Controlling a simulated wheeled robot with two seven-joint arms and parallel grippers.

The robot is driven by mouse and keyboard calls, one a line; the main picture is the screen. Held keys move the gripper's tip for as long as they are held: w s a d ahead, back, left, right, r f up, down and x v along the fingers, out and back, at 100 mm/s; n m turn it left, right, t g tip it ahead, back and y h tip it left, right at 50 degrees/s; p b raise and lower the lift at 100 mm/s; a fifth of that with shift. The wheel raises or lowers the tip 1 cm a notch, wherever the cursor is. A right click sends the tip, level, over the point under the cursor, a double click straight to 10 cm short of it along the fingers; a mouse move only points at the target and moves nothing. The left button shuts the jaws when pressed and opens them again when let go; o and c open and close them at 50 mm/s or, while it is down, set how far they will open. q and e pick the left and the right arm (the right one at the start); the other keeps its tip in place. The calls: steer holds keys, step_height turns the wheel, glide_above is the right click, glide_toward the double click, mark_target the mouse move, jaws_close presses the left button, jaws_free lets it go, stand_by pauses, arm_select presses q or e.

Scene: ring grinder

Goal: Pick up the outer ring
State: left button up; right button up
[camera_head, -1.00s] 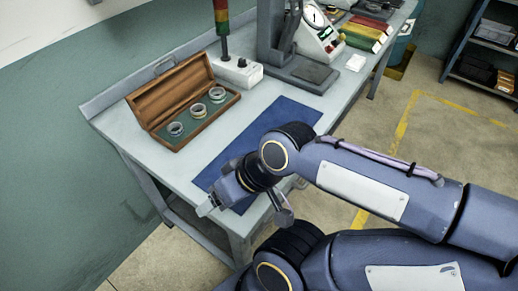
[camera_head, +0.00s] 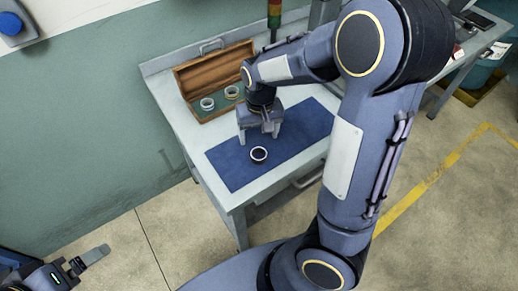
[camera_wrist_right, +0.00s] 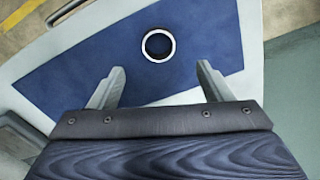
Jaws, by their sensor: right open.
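A single ring, which I take as the outer ring (camera_head: 259,161), lies flat on the blue mat (camera_head: 228,172). It has a pale rim and a dark middle, and it also shows in the right wrist view (camera_wrist_right: 158,60). My right gripper (camera_head: 259,136) is open and empty just above the mat, on the box side of the ring. In the right wrist view its fingertips (camera_wrist_right: 160,76) are spread wider than the ring, which lies ahead of them, apart from both. My left gripper (camera_head: 84,260) is at the lower left, away from the table; its opening is unclear.
An open wooden box (camera_head: 213,112) stands behind the mat. Two rings show in it, a left ring (camera_head: 207,107) and a right ring (camera_head: 232,96); my arm hides its right part. A signal light (camera_head: 274,14) stands at the back. The mat around the ring is clear.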

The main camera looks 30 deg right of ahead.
mark_target(258, 158)
step_height(258, 158, down, 8)
steer(key=shift+p, duration=0.35)
steer(key=c, duration=1.1)
